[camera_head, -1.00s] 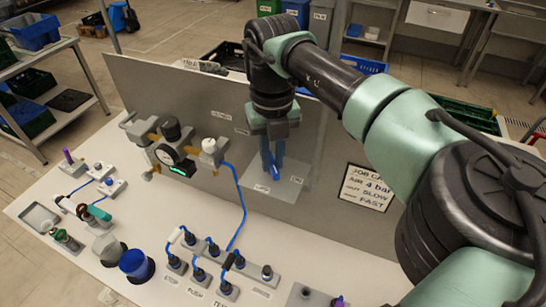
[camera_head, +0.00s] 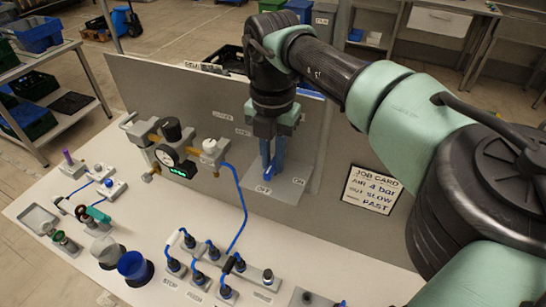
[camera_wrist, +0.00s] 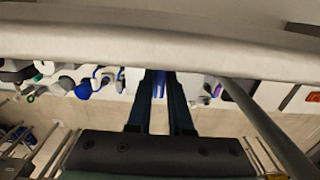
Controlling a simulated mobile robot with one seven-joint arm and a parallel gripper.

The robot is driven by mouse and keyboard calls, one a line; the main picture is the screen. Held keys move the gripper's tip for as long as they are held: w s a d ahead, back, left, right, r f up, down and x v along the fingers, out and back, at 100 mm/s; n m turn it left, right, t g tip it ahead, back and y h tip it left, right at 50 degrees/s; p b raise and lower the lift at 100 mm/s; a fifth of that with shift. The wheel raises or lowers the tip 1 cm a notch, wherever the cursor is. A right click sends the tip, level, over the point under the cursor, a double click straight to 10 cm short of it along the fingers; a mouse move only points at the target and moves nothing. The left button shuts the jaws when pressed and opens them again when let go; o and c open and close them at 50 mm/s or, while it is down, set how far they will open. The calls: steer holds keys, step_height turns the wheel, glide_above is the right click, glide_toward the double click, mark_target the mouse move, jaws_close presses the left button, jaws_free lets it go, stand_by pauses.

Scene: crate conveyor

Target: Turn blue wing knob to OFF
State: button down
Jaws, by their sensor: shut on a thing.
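My gripper (camera_head: 272,174) points down over the plate and is shut on the knob. In the wrist view the blue knob (camera_wrist: 159,84) shows as a narrow strip between the two dark fingers of my gripper (camera_wrist: 160,78). The fingers partly hide the knob, so its exact angle is hard to tell.
A gauge (camera_head: 166,155) with a lit green display and a white knob (camera_head: 209,146) are left of my gripper. A blue hose (camera_head: 243,205) runs down to several black fittings. A job card (camera_head: 371,189) is on the panel to the right. The bench front right is fairly clear.

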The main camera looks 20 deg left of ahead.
mark_target(273, 163)
steer(key=shift+r, duration=0.1)
stand_by(0.4)
steer(key=c, duration=0.8)
jaws_free()
step_height(273, 163, up, 13)
steer(key=shift+f+b, duration=0.1)
steer(key=shift+b, duration=1.15)
